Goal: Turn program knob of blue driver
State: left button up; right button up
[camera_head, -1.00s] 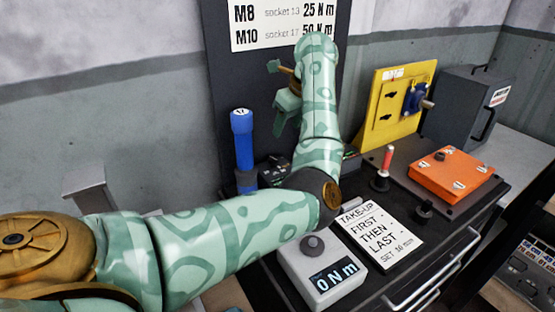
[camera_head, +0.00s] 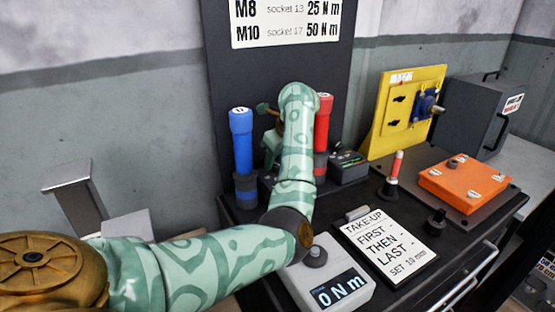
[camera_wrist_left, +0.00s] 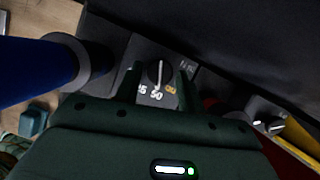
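The blue driver (camera_head: 242,145) stands upright in its holder at the back of the bench, left of my left arm. Its blue body also shows at the left of the left wrist view (camera_wrist_left: 38,72). Beside it in that view is a dark program knob (camera_wrist_left: 158,72) with a pale pointer line, on a panel with printed numbers, "50" among them. My left gripper (camera_wrist_left: 159,82) is open, its two dark fingers on either side of the knob with gaps showing. In the head view my left gripper (camera_head: 269,150) is partly hidden by its arm. My right gripper is out of view.
A red driver (camera_head: 323,125) stands right of my arm, near another dial box (camera_head: 348,166). In front are a display box reading 0 N m (camera_head: 335,287) and a take-up sign (camera_head: 387,246). A yellow panel (camera_head: 397,135) and an orange block (camera_head: 462,182) stand right.

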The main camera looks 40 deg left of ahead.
pick_arm(q)
jog(key=c, duration=0.5)
jog(key=shift+c, duration=0.2)
jog(key=shift+n, duration=0.4)
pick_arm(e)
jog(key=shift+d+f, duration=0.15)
pick_arm(q)
jog(key=shift+w+g, duration=0.1)
jog(key=shift+g, duration=0.2)
jog(key=n+b, duration=0.1)
jog(key=n, duration=0.1)
jog(key=shift+w+f+n+g, duration=0.1)
jog(key=shift+n+g, duration=0.2)
jog(key=shift+g, duration=0.1)
jog(key=shift+w+a+n+g+h+b, duration=0.1)
jog(key=shift+n+g+h+b, duration=0.3)
jog(key=shift+n, duration=0.7)
jog(key=shift+n+g+h+b, duration=0.1)
jog(key=shift+n+g+b, duration=0.3)
jog(key=shift+n+b, duration=0.5)
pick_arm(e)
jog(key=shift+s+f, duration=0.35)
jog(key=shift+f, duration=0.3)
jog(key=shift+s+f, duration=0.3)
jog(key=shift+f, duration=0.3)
pick_arm(q)
jog(key=shift+n, duration=0.3)
